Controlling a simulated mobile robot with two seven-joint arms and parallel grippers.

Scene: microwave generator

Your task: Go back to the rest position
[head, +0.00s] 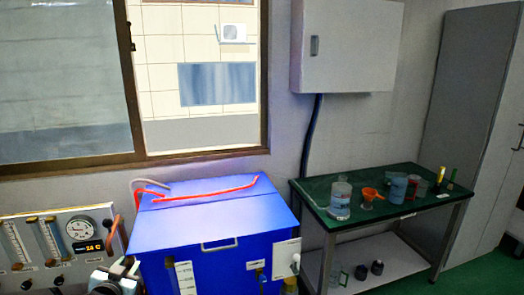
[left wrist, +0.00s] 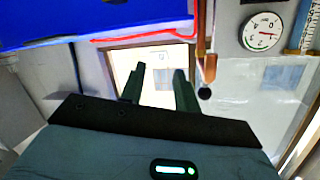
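My left gripper (head: 128,266) shows at the bottom edge of the head view, in front of the gap between the gauge panel (head: 40,240) and the blue machine (head: 215,222). In the left wrist view its two dark fingers (left wrist: 159,82) stand apart with nothing between them. That view is upside down, with the blue machine (left wrist: 60,22) at upper left and a round gauge (left wrist: 262,32) at upper right. My right gripper is in neither view.
A green-topped table (head: 330,222) at the right holds a clear bottle (head: 340,200), an orange funnel (head: 369,194) and several containers. A red tube (head: 205,192) lies over the blue machine's lid. A wall box (head: 348,45) and a tall grey cabinet (head: 465,120) stand behind.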

